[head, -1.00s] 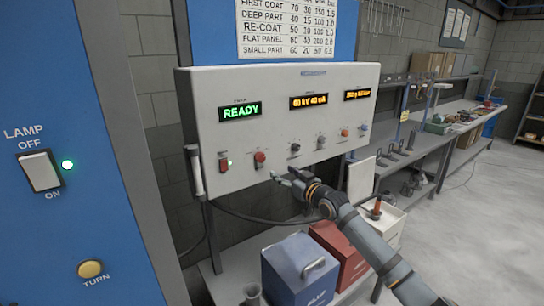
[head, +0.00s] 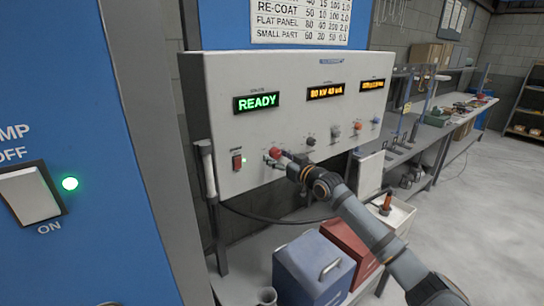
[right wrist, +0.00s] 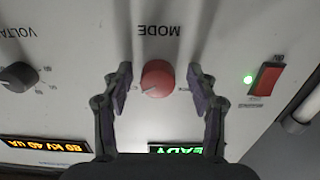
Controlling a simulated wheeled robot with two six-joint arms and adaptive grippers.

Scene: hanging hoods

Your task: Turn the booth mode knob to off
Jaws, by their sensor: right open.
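The red mode knob (right wrist: 157,77) sits on the light grey control panel (head: 225,128), under the label "MODE", which reads upside down in the right wrist view. A small pale mark shows on the knob's face, but its exact setting is hard to read. My right gripper (right wrist: 161,92) is open, with one finger on each side of the knob and gaps between fingers and knob. In the head view, the right gripper (head: 276,159) is right at the red knob (head: 275,152) and partly covers it. My left gripper is not in view.
A red rocker switch (right wrist: 265,78) with a lit green lamp is beside the knob. A black voltage knob (right wrist: 18,77) is on the other side. The green display (head: 258,102) reads "READY". Blue (head: 312,268) and red (head: 348,246) boxes stand below the panel.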

